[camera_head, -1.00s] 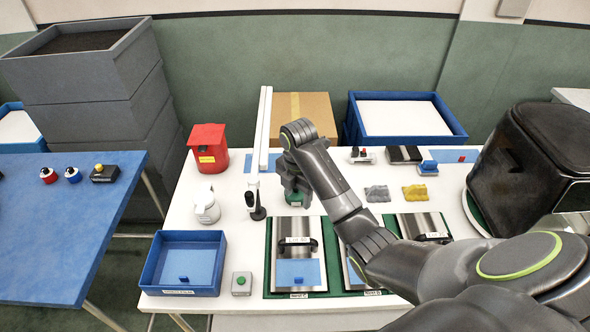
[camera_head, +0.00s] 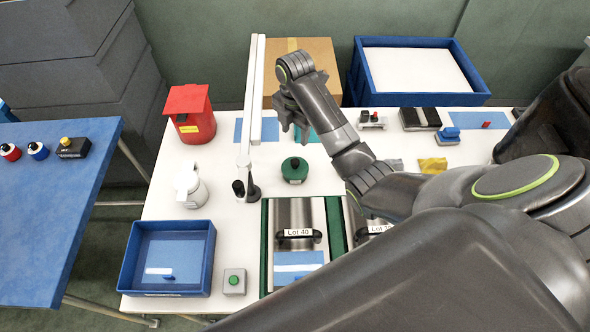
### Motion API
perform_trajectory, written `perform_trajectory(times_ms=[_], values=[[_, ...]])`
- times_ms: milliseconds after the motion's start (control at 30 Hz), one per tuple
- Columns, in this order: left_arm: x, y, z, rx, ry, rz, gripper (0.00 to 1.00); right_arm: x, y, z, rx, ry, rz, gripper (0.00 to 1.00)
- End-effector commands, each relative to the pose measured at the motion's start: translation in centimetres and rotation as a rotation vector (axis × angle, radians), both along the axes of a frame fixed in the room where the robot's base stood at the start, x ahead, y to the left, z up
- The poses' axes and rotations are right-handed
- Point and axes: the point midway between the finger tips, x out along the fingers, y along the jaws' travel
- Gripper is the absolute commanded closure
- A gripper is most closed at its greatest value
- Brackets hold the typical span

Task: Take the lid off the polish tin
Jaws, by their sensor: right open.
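A small round dark green tin (camera_head: 294,171) with a pale label on its front stands on the white table, behind the metal plates. A darker round shape shows on its top; I cannot tell whether this is a separate lid. My right gripper (camera_head: 291,116) is open, above and behind the tin in the picture and apart from it. Nothing shows clearly between its fingers, which are partly hidden by my own wrist. My left gripper is out of view.
A black-and-white stand (camera_head: 246,188) and a white pot (camera_head: 190,187) are left of the tin. A red bin (camera_head: 189,113), a cardboard box (camera_head: 318,52) and a blue-rimmed tray (camera_head: 470,92) stand behind. A blue open box (camera_head: 210,262) is front left.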

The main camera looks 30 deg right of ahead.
Motion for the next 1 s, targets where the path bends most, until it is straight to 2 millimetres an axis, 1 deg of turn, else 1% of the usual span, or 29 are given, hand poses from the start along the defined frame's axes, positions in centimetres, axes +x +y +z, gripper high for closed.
perform_trajectory(times_ms=[33, 300, 433, 467, 500, 600, 767, 867, 1000], values=[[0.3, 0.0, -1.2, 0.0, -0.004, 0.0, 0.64, 0.0, 0.0, -1.2, 0.0, 0.0, 0.0, 0.49], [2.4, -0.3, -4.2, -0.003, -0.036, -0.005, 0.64, 0.0, 0.0, -4.4, 0.0, 0.0, 0.0, 0.49], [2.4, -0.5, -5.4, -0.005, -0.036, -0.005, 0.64, 0.0, 0.0, -6.2, 0.001, 0.001, 0.0, 0.49], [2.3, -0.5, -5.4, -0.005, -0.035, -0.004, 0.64, 0.0, 0.0, -6.5, 0.001, 0.001, 0.0, 0.49], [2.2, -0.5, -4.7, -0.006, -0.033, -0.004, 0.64, 0.0, 0.0, -6.6, 0.002, 0.004, 0.0, 0.49], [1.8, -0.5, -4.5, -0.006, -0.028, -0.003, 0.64, 0.0, 0.0, -7.6, 0.0, 0.002, 0.0, 0.49], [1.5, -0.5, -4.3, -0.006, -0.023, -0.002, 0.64, 0.1, 0.0, -8.4, 0.0, 0.001, 0.0, 0.49], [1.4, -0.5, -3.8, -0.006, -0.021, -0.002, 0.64, 0.1, -0.1, -9.3, 0.001, 0.004, -0.001, 0.49], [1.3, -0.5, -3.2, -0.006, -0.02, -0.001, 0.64, 0.4, -0.2, -11.1, 0.0, 0.004, 0.0, 0.49]])
